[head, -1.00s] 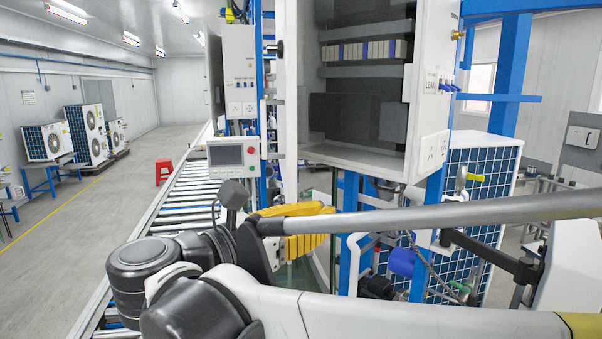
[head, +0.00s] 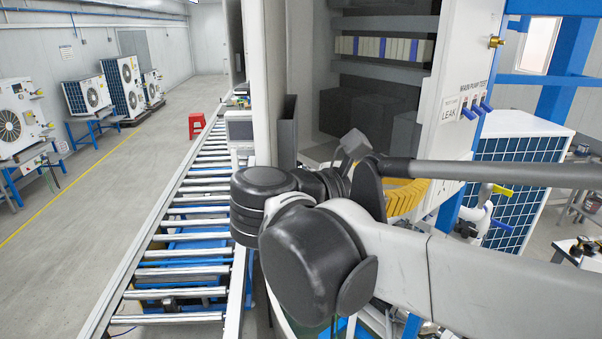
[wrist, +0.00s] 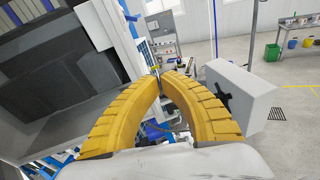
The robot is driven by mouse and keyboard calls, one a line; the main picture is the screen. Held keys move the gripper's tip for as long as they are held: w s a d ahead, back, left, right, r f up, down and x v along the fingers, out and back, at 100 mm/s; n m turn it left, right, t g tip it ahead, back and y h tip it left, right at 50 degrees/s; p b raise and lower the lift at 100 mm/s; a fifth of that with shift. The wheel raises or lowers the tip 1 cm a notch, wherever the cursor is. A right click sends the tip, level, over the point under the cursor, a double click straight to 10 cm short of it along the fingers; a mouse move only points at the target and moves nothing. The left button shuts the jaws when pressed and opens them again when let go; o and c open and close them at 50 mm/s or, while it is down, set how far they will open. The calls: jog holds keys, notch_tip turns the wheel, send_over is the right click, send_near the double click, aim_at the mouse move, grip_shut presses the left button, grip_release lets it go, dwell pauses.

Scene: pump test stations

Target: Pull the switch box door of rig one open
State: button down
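The switch box (head: 455,85) is a white cabinet at the upper middle of the head view, with a dark interior and a row of breakers showing. Its door (head: 268,75) is a tall white panel at the left side of the opening, swung out and seen nearly edge-on. My gripper's yellow fingers (head: 405,197) show below the box opening, partly hidden by my arm. In the wrist view, the fingers (wrist: 159,74) arch together and their tips meet, with nothing visible between them. The dark box interior (wrist: 65,75) lies left of them. The gripper is apart from the door.
A roller conveyor (head: 185,250) runs along the left, with a red stool (head: 196,125) beyond it. Blue frame posts and a blue-gridded unit (head: 515,190) stand right of the box. Open floor (head: 110,200) lies to the left.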

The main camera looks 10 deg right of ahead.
jog(key=s+d+f+m+y, duration=0.1)
jog(key=s+f+m+y, duration=0.25)
jog(key=f, duration=0.45)
jog(key=s+d+f+m+y, duration=0.15)
jog(key=f+m+y, duration=0.3)
jog(key=f, duration=0.45)
jog(key=s+a+f+m+t+y, duration=0.1)
jog(key=s+a+f+m+y, duration=0.2)
jog(key=a+f+m+y, duration=0.75)
jog(key=w+r+n+g+y, duration=0.25)
jog(key=r+n, duration=0.25)
jog(key=r, duration=0.4)
jog(key=w+r+n+g+y, duration=0.15)
jog(key=w+r+n, duration=0.25)
jog(key=r, duration=0.5)
jog(key=w+r+n+g+y, duration=0.1)
jog(key=w+r+n+y, duration=0.3)
jog(key=r, duration=0.5)
jog(key=a+f+p, duration=0.2)
jog(key=a+f, duration=0.1)
jog(key=a, duration=0.2)
jog(key=w+a+f+h+p, duration=0.1)
jog(key=a+f, duration=0.2)
jog(key=a, duration=0.3)
jog(key=shift+f+n+p, duration=0.25)
jog(key=shift+n+p, duration=0.15)
jog(key=shift+n, duration=0.05)
